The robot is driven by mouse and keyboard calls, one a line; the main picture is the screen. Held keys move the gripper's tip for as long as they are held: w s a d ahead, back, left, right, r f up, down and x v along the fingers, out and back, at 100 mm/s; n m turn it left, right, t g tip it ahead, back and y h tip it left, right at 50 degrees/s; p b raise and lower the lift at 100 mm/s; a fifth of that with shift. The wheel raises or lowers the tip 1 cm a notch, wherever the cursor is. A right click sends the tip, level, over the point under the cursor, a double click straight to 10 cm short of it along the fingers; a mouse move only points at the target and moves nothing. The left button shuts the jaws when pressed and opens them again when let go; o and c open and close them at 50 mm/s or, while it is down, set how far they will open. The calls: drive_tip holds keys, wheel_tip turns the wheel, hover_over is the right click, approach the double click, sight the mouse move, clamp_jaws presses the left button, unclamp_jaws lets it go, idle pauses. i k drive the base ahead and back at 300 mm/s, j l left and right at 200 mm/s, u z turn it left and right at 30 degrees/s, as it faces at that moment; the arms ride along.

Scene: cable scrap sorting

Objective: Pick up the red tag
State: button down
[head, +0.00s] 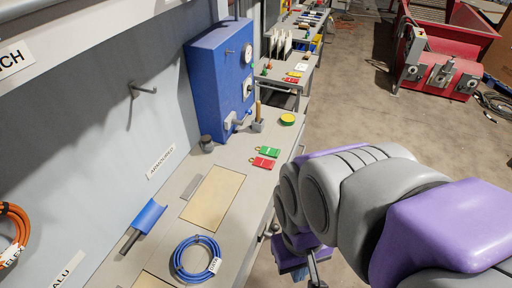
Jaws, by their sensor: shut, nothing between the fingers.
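The red tag (263,163) lies flat on the near grey workbench (240,178), close to its right edge. A small ring shows at its left end. A green tag (269,152) lies just behind it. My gripper (313,270) is partly in view at the bottom, beyond the bench's right edge and well apart from the red tag. It is shut and empty. My arm hides part of it.
A blue box with a gauge (220,75) stands at the back of the bench. A yellow-green tape roll (288,119) lies behind the tags. A blue cable coil (196,258) and a tan board (214,198) lie nearer. Floor (360,120) is open right of the bench.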

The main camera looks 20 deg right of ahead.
sight(266, 163)
drive_tip(key=i+l+u, duration=0.15)
drive_tip(key=l, duration=0.2)
drive_tip(key=i+l+u, duration=0.1)
drive_tip(key=l, duration=0.3)
drive_tip(key=i+l+u, duration=0.15)
drive_tip(key=l, duration=0.25)
drive_tip(key=l+u, duration=0.15)
drive_tip(key=l, duration=0.25)
drive_tip(key=i, duration=0.05)
